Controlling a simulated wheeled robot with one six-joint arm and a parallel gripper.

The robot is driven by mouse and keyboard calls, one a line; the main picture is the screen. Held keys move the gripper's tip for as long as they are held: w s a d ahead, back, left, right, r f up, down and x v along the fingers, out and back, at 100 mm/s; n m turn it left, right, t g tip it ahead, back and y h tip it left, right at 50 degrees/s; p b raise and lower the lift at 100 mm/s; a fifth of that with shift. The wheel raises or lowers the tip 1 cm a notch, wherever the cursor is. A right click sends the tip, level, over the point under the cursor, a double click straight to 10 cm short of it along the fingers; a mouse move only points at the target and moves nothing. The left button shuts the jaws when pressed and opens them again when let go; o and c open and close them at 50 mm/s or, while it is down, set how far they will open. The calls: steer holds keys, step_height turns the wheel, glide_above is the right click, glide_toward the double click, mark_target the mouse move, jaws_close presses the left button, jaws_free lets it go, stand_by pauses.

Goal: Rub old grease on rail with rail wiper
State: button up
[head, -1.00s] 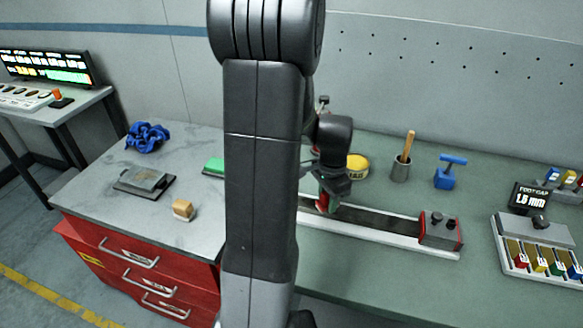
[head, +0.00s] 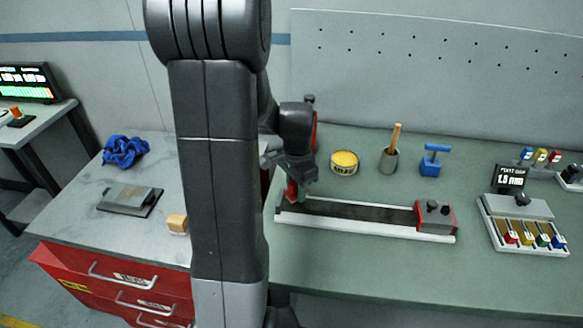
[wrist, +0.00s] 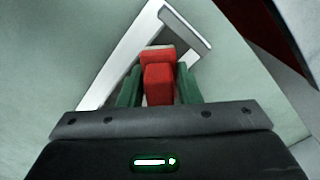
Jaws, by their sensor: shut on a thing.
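My gripper (head: 293,188) is over the left end of the rail (head: 340,230), a long light-edged bar with a dark strip along its top. In the wrist view my gripper's green fingers (wrist: 158,88) are shut on the red rail wiper (wrist: 158,80), whose wider head points toward the rail (wrist: 120,65). The wiper is low at the rail's end; I cannot tell if it touches. The dark strip (head: 365,212) may be the old grease; grease is not clearly separable from the rail surface.
A grey-and-red block (head: 436,218) with knobs sits on the rail's right end. Behind stand a yellow tin (head: 344,163), a grey cup (head: 389,161) with a wooden stick and a blue T-handled tool (head: 431,161). A coloured-slot rack (head: 522,234) is at right.

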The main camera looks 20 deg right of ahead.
steer(key=shift+s+d+r+p, duration=0.1)
steer(key=shift+s+r+p, duration=0.2)
steer(key=shift+r, duration=0.35)
steer(key=shift+w+r+p, duration=0.15)
steer(key=shift+r+p, duration=1.6)
steer(key=shift+r, duration=0.6)
